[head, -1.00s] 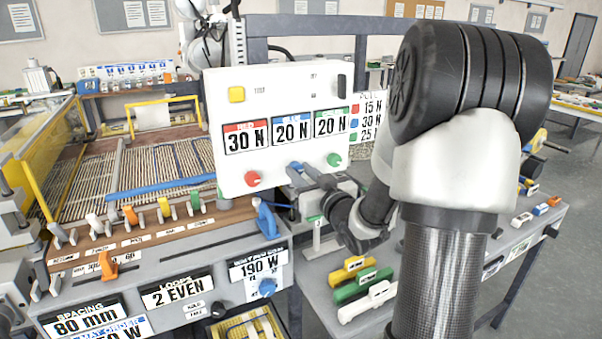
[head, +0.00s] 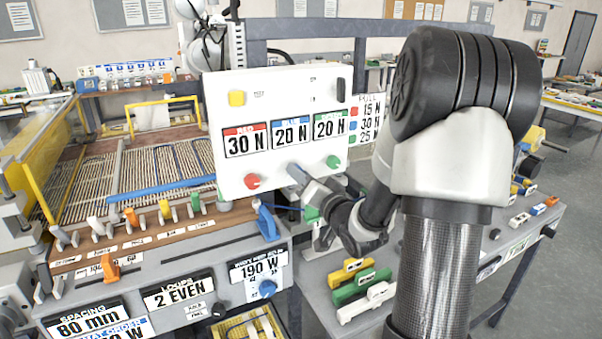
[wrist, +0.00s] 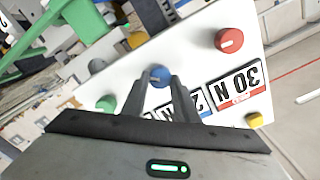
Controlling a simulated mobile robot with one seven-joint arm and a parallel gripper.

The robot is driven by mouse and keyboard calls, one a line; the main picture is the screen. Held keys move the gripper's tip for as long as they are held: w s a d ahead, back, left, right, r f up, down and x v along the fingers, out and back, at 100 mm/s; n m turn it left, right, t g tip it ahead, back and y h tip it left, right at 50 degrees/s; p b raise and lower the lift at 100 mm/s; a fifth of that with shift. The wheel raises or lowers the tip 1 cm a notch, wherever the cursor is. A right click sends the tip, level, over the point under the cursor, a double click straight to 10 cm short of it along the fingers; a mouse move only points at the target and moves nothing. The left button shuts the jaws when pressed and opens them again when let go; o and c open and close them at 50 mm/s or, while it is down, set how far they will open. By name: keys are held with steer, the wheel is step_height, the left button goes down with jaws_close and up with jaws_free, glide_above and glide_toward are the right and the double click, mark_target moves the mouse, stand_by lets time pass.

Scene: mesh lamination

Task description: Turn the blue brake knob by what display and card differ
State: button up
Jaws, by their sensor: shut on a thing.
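The white brake panel (head: 215,110) shows red 30 N, blue 20 N and green 20 N on its display (head: 290,131). The card (head: 369,118) at its right edge reads 15 N by red, 30 N by blue and 25 N by green. The blue brake knob (wrist: 158,75) sits between the red knob (wrist: 229,40) and the green knob (wrist: 106,104) in the wrist view. My gripper (wrist: 158,80) is shut on the blue knob, one finger on each side. In the head view my gripper (head: 296,174) largely covers that knob.
A yellow button (head: 236,98) and a black switch (head: 341,90) are on the panel's upper part. Yellow, green and white blocks (head: 363,288) lie on the grey table below my arm. A loom-like bed of rods (head: 165,165) and a row of levers are at left.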

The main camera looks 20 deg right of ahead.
steer(key=shift+d+m+p, duration=0.1)
steer(key=shift+m+p, duration=1.4)
steer(key=shift+m, duration=2.3)
steer(key=o, duration=1.1)
steer(key=shift+c, duration=0.2)
steer(key=shift+s+f, duration=0.1)
steer(key=shift+f, duration=0.05)
